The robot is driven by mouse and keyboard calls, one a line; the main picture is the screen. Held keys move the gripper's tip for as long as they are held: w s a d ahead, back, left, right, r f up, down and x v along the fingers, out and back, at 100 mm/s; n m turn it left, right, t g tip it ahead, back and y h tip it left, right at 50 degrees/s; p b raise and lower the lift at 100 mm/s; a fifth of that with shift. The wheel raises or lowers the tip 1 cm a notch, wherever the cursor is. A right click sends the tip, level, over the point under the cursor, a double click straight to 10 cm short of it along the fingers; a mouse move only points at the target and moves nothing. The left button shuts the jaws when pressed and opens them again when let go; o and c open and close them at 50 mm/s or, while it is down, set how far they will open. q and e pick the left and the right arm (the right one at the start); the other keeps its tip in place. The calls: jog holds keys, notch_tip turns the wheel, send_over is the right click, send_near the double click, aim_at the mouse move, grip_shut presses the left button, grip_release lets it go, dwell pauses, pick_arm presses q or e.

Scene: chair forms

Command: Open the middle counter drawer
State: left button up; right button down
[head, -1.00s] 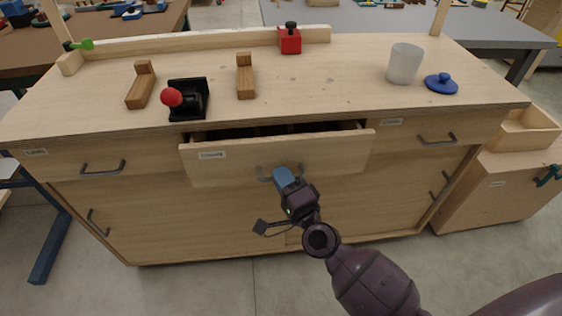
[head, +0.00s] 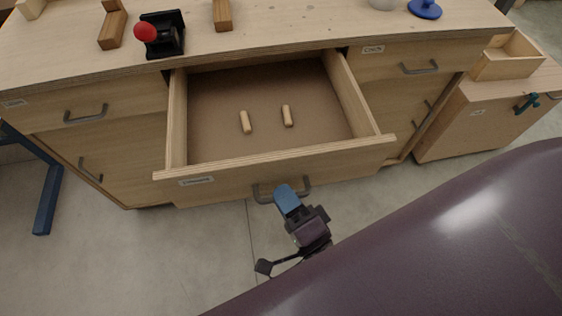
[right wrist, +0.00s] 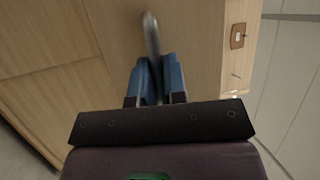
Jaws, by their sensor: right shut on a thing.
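The middle drawer (head: 300,166) of the wooden counter is pulled far out in the head view. Two small wooden pegs lie apart on its bare floor. Its front carries a grey bar handle (head: 262,192) and a small white label. My right gripper (head: 286,196) is at this handle, its blue fingers shut on it. In the right wrist view the blue fingers (right wrist: 156,80) close around the grey handle (right wrist: 150,32), which stands out from the wooden front. My left gripper is not in view.
On the counter top (head: 290,32) are a black holder with a red ball (head: 163,34), wooden blocks and a blue lid (head: 425,8). Closed drawers flank the open one. A wooden cabinet (head: 480,115) stands at right. Bare floor lies in front.

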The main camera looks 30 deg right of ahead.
jog(key=shift+s+a, duration=0.15)
jog(key=shift+s, duration=0.25)
jog(key=c, duration=1.2)
grip_release()
jog(key=shift+s, duration=0.1)
jog(key=v, duration=1)
jog(key=shift+s+f, duration=0.1)
jog(key=shift+s, duration=0.2)
